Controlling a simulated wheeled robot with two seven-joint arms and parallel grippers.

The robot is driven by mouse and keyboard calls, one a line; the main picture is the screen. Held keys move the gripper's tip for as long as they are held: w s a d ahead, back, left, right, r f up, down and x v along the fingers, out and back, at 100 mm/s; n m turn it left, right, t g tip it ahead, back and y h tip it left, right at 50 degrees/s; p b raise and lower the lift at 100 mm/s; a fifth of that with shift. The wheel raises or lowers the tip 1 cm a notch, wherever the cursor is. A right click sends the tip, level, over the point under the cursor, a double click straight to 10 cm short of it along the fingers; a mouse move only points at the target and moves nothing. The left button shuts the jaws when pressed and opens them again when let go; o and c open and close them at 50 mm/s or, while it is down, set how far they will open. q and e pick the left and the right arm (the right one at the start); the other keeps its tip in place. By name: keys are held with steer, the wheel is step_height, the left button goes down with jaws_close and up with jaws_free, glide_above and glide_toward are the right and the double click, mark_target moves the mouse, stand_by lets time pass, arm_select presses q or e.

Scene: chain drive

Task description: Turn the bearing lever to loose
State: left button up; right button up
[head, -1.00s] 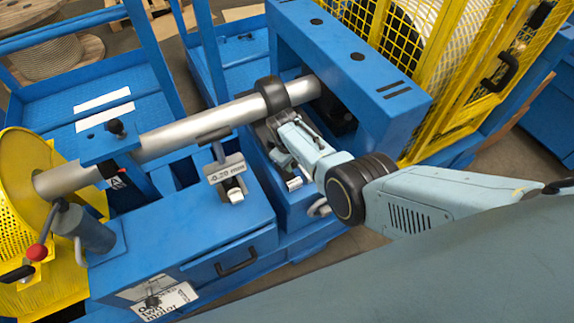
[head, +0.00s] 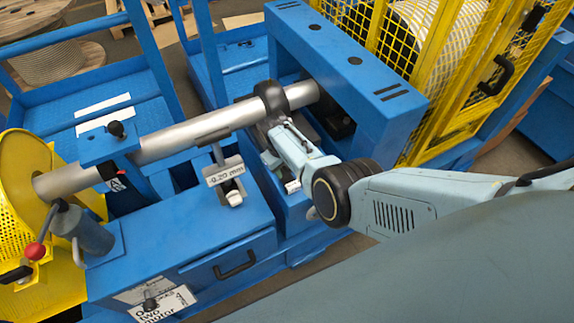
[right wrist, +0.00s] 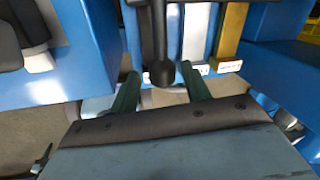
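A dark rod with a round ball end (right wrist: 160,72), apparently the bearing lever, hangs in the upper middle of the right wrist view. My right gripper (right wrist: 160,85) is open, with one green finger on each side of the ball and a gap visible on both sides. In the head view the right gripper (head: 268,123) reaches in just below the black bearing collar (head: 271,96) on the grey shaft (head: 195,130). There its fingertips and the lever are mostly hidden. Loose or tight markings cannot be read. My left gripper is not in view.
A blue beam housing (head: 350,65) and a yellow mesh guard (head: 440,60) stand behind. A red-knobbed lever (head: 35,250) is at far left.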

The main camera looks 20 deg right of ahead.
steer(key=shift+o, duration=0.3)
steer(key=shift+d, duration=0.1)
steer(key=shift+r, duration=0.1)
steer(key=shift+r, duration=0.25)
step_height(320, 180, up, 12)
steer(key=a+p, duration=0.2)
steer(key=p, duration=0.2)
steer(key=shift+s+a+r, duration=0.2)
steer(key=shift+s+a, duration=0.05)
steer(key=shift+a, duration=0.05)
steer(key=shift+s+d, duration=0.1)
